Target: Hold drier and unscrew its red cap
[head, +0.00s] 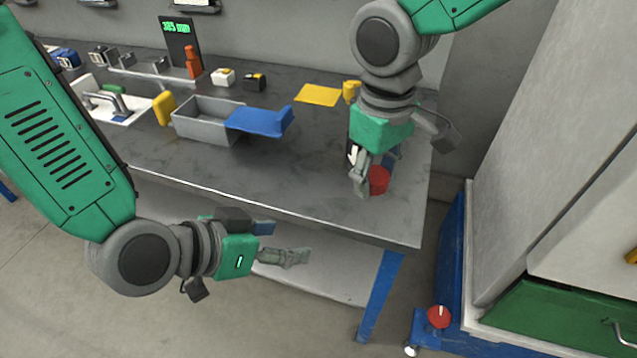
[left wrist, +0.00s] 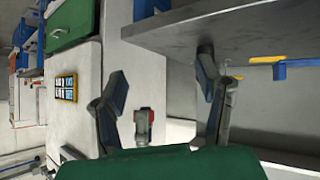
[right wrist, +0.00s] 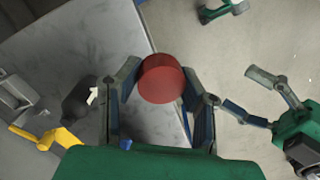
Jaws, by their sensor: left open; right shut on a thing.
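The red cap (head: 378,181) is at my right gripper (head: 372,176), above the front right part of the table. In the right wrist view the red cap (right wrist: 161,78) sits between the fingertips. My left gripper (head: 288,257) is open and empty, in front of and below the table edge, apart from the drier. Its spread fingers (left wrist: 162,70) show in the left wrist view.
A cabinet (head: 560,150) stands right. A red knob (head: 438,317) is low at its blue base. Free space lies before the table.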

